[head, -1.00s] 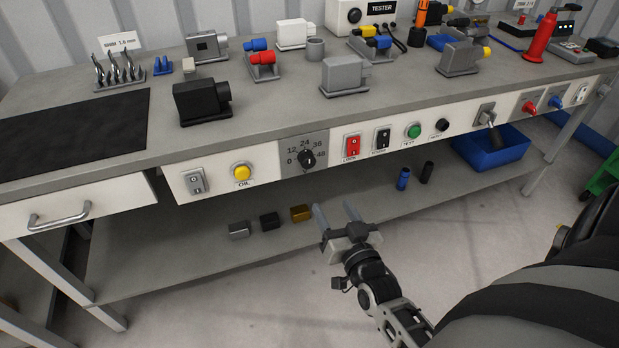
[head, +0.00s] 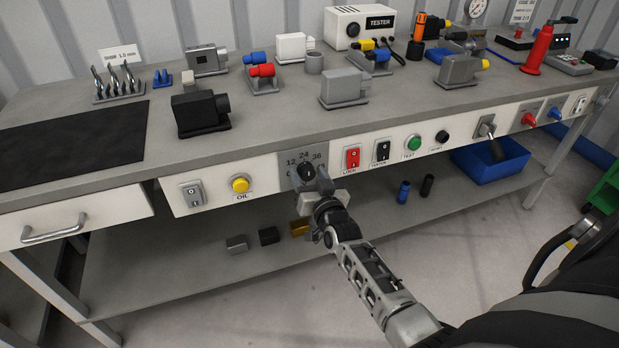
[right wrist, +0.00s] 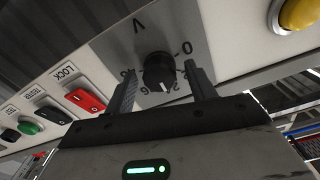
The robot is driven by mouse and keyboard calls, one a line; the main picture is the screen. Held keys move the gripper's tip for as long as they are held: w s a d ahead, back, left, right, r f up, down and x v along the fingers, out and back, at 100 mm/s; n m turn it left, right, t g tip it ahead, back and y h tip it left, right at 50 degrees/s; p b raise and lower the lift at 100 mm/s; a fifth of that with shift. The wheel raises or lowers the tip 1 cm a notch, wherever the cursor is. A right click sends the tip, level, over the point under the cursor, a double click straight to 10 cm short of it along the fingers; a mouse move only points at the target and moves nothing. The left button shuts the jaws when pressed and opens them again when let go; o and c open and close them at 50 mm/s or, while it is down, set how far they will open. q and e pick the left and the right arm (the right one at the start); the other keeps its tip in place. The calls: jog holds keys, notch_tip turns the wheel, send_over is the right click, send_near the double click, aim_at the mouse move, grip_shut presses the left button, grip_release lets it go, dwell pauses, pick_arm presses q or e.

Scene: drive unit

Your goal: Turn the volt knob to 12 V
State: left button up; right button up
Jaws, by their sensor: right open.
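The volt knob (head: 308,171) is a black round knob on a grey dial plate (head: 289,160) in the bench's front panel. In the right wrist view the knob (right wrist: 157,68) shows upside down, its white pointer at about the 24 mark; some numbers are partly covered. My right gripper (head: 311,178) is open right in front of the dial and partly hides it in the head view. In the right wrist view its fingers (right wrist: 160,72) stand on either side of the knob, with gaps; I cannot tell whether the tips reach its depth. My left gripper is not in view.
The lower shelf holds small blocks and a blue bin (head: 490,165).

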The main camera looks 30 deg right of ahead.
jog(key=c, duration=1)
jog(key=shift+o, duration=0.2)
jog(key=shift+n, duration=0.3)
jog(key=n+p, duration=0.1)
jog(key=n, duration=0.2)
jog(key=shift+n+p, duration=0.3)
jog(key=shift+p, duration=0.05)
jog(key=n, duration=0.5)
jog(key=shift+a, duration=0.1)
jog(key=shift+n, duration=0.4)
jog(key=o, duration=1)
jog(key=shift+c, duration=0.2)
